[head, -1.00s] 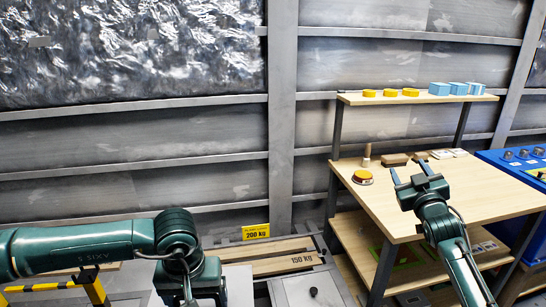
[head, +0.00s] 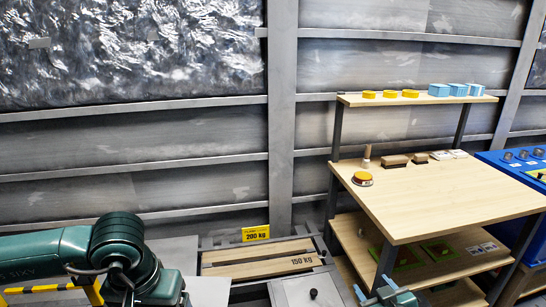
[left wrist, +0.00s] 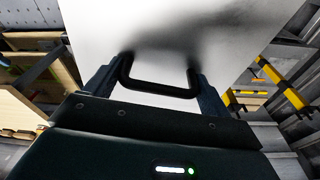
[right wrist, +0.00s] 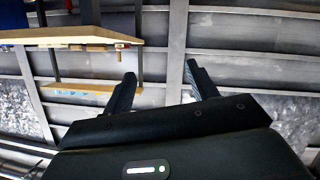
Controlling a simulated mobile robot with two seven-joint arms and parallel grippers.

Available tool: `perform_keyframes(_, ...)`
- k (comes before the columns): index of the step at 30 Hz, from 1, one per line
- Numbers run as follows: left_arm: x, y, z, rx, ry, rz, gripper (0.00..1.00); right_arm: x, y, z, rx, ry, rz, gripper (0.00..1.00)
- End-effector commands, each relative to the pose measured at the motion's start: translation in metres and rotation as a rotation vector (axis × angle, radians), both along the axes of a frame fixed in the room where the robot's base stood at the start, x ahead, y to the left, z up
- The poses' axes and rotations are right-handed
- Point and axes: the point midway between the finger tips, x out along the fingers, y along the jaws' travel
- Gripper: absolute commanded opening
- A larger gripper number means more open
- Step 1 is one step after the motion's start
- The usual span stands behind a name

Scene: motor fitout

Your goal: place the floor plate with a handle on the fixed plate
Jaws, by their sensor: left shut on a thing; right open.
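In the left wrist view my left gripper (left wrist: 159,70) is shut on the black handle (left wrist: 158,88) of a pale floor plate (left wrist: 225,25). The plate fills the middle of that view, with a dark shadow near the handle. In the head view part of a pale plate (head: 208,291) shows beside my left arm; the left fingers are hidden there. A grey plate with a black knob (head: 297,291) lies to its right; I cannot tell whether this is the fixed plate. My right gripper (head: 376,289) is open and empty at the lower edge, before the workbench.
Wooden boards marked 150 kg (head: 265,262) lie in a metal frame by the wall, below a yellow 200 kg sign (head: 256,233). The workbench (head: 440,200) holds small parts. A blue cabinet (head: 515,165) stands at right. A yellow-black barrier (head: 92,291) is at lower left.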

Motion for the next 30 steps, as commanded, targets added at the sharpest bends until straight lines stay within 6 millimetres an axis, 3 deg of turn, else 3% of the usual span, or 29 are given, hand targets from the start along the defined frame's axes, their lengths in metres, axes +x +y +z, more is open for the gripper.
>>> perform_keyframes(1, 0.001, 0.000, 0.001, -0.001, -0.003, 0.000, 0.41, -0.026, 0.013, -0.017, 0.019, 0.037, 0.017, 0.58)
perform_keyframes(6, 0.001, 0.000, 0.001, -0.001, -0.003, 0.000, 0.41, -0.103, 0.049, -0.053, 0.082, 0.135, 0.058, 0.58)
perform_keyframes(12, 0.001, 0.000, 0.001, -0.001, -0.003, 0.000, 0.41, -0.184, 0.080, -0.071, 0.157, 0.236, 0.080, 0.58)
perform_keyframes(15, 0.001, 0.000, 0.001, -0.001, -0.003, 0.000, 0.41, -0.211, 0.089, -0.073, 0.185, 0.271, 0.082, 0.58)
perform_keyframes(19, 0.001, 0.000, 0.001, -0.001, -0.003, 0.000, 0.41, -0.233, 0.097, -0.073, 0.208, 0.299, 0.083, 0.58)
perform_keyframes(25, 0.000, -0.002, 0.000, -0.004, 0.000, -0.002, 0.41, -0.242, 0.100, -0.073, 0.218, 0.311, 0.084, 0.58)
perform_keyframes(30, 0.001, -0.001, 0.001, -0.002, -0.003, 0.000, 0.41, -0.242, 0.099, -0.073, 0.218, 0.310, 0.083, 0.46)
